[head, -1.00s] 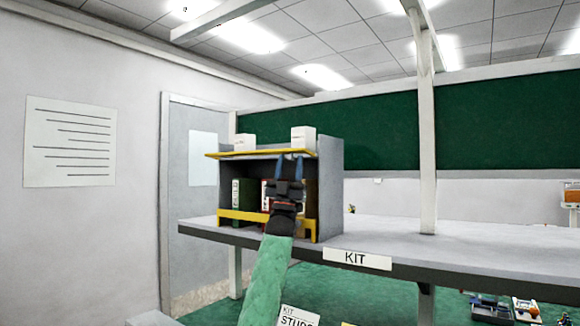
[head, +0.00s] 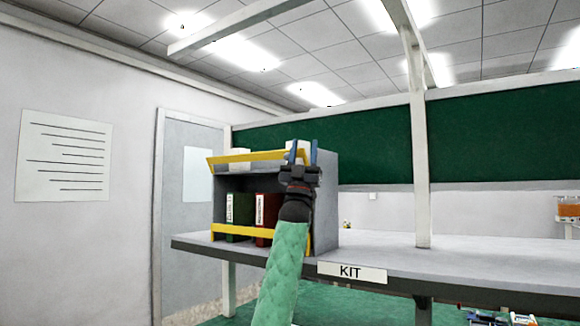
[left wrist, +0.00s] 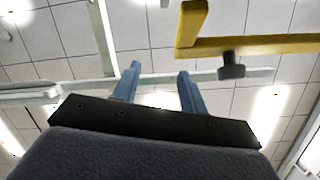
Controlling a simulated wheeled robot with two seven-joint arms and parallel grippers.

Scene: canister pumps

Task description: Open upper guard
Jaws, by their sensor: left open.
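The upper guard (head: 262,156) is a yellow bar across the top level of a grey shelf unit, with a short side arm at its left end. It stands tilted in front of white boxes (head: 240,158). My left gripper (head: 302,152) is at the guard's right end, jaws open, its blue fingers reaching up to about bar height. In the left wrist view the guard (left wrist: 262,46) is beyond and right of the open fingers (left wrist: 157,78), with a black knob (left wrist: 231,66) under it. Nothing shows between the fingers; I cannot tell whether they touch the guard.
A lower yellow guard (head: 235,230) crosses the bottom of the unit before a green binder (head: 240,210) and a red binder (head: 265,212). The unit stands on a grey bench (head: 440,262) labelled KIT (head: 351,272). The bench is clear right of the unit, up to a white post (head: 420,170).

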